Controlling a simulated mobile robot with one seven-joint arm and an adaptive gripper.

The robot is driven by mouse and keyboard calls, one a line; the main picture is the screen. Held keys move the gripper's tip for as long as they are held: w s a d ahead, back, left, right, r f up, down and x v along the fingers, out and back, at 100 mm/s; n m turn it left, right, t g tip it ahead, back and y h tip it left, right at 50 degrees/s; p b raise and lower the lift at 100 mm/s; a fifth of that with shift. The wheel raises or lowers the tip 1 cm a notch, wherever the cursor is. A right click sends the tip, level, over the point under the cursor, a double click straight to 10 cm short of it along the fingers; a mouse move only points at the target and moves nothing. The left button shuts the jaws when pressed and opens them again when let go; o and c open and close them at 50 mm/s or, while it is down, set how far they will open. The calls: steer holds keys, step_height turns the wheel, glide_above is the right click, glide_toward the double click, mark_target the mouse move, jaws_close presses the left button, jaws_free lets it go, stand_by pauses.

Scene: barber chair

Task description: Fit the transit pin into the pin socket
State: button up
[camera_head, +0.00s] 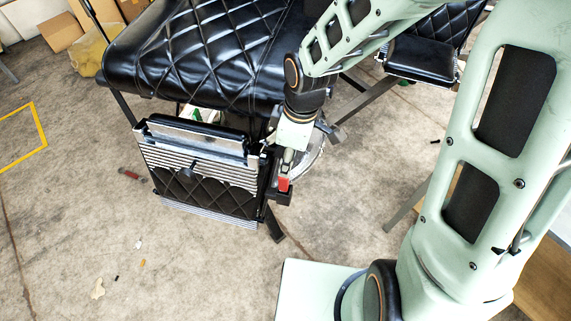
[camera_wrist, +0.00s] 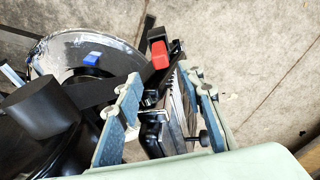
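A red block-like piece (camera_head: 284,184), possibly the transit pin's head, sits at a black bracket (camera_head: 281,197) on the right side of the chair's footrest. It also shows in the wrist view (camera_wrist: 159,54), beyond the fingertips. My gripper (camera_head: 287,160) points down just above it beside the footrest. In the wrist view my gripper (camera_wrist: 166,92) has its two fingers well apart, with the footrest's edge seen between them. Nothing is clearly held. I cannot make out the pin socket's opening or whether any pin is in it.
The footrest (camera_head: 205,190) has a metal-striped, quilted face with a dark knob. The black barber chair (camera_head: 200,50) rises behind it. A blue piece (camera_wrist: 91,59) lies on the round chair base (camera_wrist: 70,48). A small red-and-dark object (camera_head: 131,174) lies on the floor at left.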

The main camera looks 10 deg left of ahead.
steer(key=shift+d+r+p, duration=0.2)
steer(key=shift+r+p, duration=0.1)
steer(key=shift+r, duration=1.35)
